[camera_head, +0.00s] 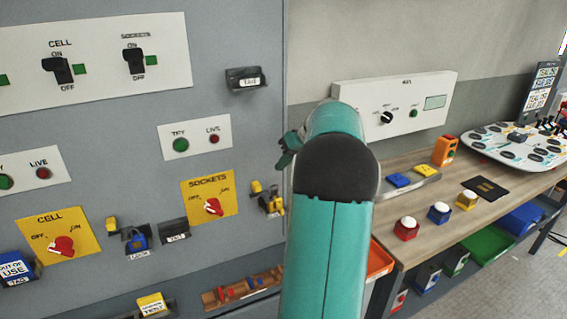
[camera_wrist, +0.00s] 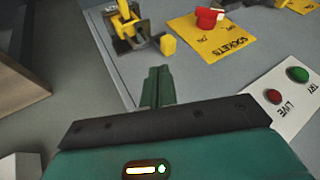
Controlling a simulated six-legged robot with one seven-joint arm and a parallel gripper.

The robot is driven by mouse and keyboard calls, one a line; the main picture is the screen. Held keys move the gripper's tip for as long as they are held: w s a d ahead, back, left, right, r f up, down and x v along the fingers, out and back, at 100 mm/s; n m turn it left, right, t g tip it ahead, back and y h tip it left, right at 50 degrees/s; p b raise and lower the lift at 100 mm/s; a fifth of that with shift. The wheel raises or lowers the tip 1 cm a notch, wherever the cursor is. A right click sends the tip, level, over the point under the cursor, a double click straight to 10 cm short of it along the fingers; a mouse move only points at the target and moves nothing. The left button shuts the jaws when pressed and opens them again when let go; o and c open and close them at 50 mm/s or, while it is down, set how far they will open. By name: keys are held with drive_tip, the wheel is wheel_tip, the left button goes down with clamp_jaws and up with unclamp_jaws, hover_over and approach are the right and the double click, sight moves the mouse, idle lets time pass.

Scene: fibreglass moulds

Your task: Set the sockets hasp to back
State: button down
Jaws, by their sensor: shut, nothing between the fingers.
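The yellow SOCKETS plate (camera_head: 208,197) with its red switch knob is on the grey panel; it shows upside down in the wrist view (camera_wrist: 225,35). Beside the plate is a small yellow block (camera_head: 257,187), also in the wrist view (camera_wrist: 168,46). Near it a yellow hasp-like piece (camera_head: 272,204) sits at a dark bracket; it also shows in the wrist view (camera_wrist: 127,18). I cannot tell which way the hasp is set. My gripper (camera_wrist: 158,72) is shut and empty, its fingertips apart from these yellow parts in the picture. My arm hides most of it in the head view.
A CELL plate (camera_head: 60,233) and blue padlock (camera_head: 139,239) are further left. A wooden bench (camera_head: 440,210) with buttons stands right.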

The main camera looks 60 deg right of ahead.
sight(261, 191)
drive_tip(key=x, duration=0.7)
drive_tip(key=shift+w+a, duration=0.1)
drive_tip(key=shift+w+a, duration=0.45)
drive_tip(key=shift+a, duration=0.35)
drive_tip(key=shift+w+a, duration=0.45)
drive_tip(key=shift+a, duration=0.3)
drive_tip(key=shift+w+a, duration=0.45)
drive_tip(key=shift+a, duration=0.35)
drive_tip(key=shift+r, duration=0.1)
